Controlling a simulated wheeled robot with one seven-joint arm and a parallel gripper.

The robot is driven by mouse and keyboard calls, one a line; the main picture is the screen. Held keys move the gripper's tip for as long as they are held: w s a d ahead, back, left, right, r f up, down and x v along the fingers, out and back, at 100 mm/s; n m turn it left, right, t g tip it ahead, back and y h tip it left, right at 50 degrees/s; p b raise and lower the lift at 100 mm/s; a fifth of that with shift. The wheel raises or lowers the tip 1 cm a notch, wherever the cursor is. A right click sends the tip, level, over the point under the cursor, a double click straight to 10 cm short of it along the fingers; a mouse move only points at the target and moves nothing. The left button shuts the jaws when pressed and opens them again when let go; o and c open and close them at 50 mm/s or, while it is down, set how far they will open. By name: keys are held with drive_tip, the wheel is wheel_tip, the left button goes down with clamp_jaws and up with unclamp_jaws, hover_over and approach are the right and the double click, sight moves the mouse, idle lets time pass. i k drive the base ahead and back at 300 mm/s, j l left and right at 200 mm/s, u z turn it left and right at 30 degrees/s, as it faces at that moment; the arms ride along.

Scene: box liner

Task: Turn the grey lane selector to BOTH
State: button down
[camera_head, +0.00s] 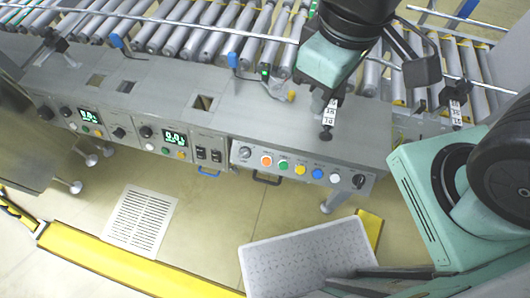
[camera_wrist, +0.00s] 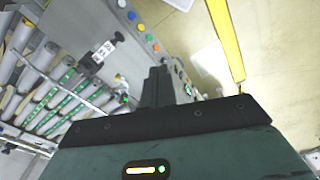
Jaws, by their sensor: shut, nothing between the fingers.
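The grey lane selector (camera_head: 244,152) is a round grey knob at the left end of the button panel, left of the orange button (camera_head: 266,160). The setting it points at is too small to read. My gripper's teal hand (camera_head: 325,62) is above the conveyor bench, up and right of the selector; its fingertips are not clear there. In the wrist view my gripper (camera_wrist: 157,78) has dark fingers closed together and empty. They reach toward the panel near the orange button (camera_wrist: 155,47) and appear to cover the selector. I cannot see contact.
A black post with a white label (camera_head: 329,115) stands on the bench right of the selector, and another (camera_head: 456,105) stands further right. A black knob (camera_head: 358,181) ends the panel on the right.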

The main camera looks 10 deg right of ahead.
sight(244, 152)
drive_tip(key=k+j+u, duration=0.1)
drive_tip(key=j+u, duration=0.15)
drive_tip(key=u, duration=0.15)
drive_tip(key=k+j+u, duration=0.1)
drive_tip(key=j+u, duration=0.25)
